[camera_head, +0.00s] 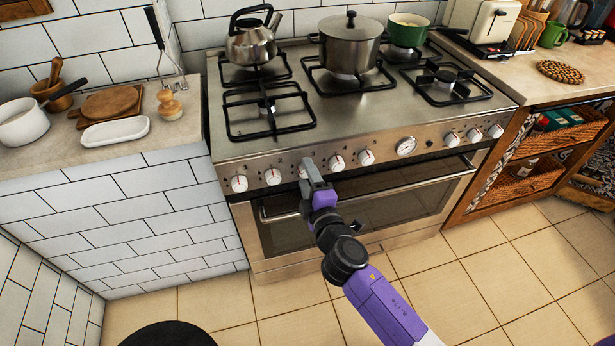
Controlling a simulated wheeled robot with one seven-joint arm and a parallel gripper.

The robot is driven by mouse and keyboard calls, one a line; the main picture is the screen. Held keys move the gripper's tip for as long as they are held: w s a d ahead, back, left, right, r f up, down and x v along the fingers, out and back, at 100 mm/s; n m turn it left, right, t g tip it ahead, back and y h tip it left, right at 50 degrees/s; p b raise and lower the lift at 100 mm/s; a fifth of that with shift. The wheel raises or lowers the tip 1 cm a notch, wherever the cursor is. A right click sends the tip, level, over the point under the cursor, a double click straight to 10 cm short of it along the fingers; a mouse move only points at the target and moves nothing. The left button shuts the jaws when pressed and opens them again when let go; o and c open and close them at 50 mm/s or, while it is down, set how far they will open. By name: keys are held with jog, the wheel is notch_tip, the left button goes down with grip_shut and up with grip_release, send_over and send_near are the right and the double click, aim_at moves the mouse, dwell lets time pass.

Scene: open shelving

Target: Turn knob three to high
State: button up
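The steel stove (300,140) has a row of white knobs along its front panel. The third knob from the left (303,171) is partly hidden behind my gripper. My gripper (309,167) is at the front panel, its grey fingers right at this knob. I cannot tell whether they touch it, or whether they are open or shut. The knob's pointer direction is too small to read. The first knob (239,183) and second knob (272,176) are to its left, and the fourth knob (336,162) is close on its right.
The oven door handle (410,184) runs below the knobs, passing behind my arm. A round gauge (406,147) sits further right on the panel. A kettle (251,42), a steel pot (350,48) and a green pan (407,32) stand on the stove. The tiled floor (480,270) is clear at right.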

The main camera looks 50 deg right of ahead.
jog(key=b+v, duration=0.1)
jog(key=v, duration=0.6)
jog(key=shift+s+a+b, duration=0.2)
jog(key=shift+s+b, duration=0.1)
jog(key=shift+s, duration=0.1)
dwell(0.5)
